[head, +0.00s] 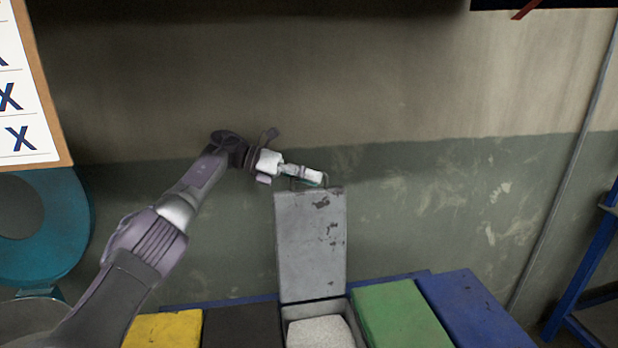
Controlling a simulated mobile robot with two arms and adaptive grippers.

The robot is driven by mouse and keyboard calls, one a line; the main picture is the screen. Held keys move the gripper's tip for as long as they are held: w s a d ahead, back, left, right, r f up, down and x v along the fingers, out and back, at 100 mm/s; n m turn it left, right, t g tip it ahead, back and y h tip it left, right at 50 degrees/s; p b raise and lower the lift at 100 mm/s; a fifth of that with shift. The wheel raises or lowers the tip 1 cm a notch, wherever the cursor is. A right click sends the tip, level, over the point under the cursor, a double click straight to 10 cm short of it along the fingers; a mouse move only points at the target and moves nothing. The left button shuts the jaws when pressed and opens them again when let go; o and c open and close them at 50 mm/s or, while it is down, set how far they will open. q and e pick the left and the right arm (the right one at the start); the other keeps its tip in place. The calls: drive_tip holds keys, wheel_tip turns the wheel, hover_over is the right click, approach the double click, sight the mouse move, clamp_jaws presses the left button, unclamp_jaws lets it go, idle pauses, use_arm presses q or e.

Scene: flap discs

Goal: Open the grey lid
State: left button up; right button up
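The grey lid (311,245) stands raised, close to upright, behind its compartment. Its face is scuffed with dark worn patches. The grey compartment (355,327) below it is open, and a pale, speckled block-like content (320,333) shows inside. My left gripper (312,178) is at the top edge of the lid, with its arm reaching in from the left. The fingers are small and partly hidden at the edge, so I cannot tell whether they are open or shut, or whether they touch the lid. My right gripper is not in view.
Beside the grey compartment are closed lids: yellow (165,330) and black (242,327) to the left, green (402,315) and blue (475,312) to the right. A wall (430,220) stands behind. A teal ring-shaped object (70,225) is at left, a blue frame (588,262) at right.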

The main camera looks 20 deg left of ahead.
sight(279, 191)
use_arm(q)
drive_tip(key=shift+r, duration=0.1)
drive_tip(key=v, duration=0.7)
drive_tip(key=shift+s+a, duration=0.1)
drive_tip(key=shift+a, duration=0.15)
idle(0.4)
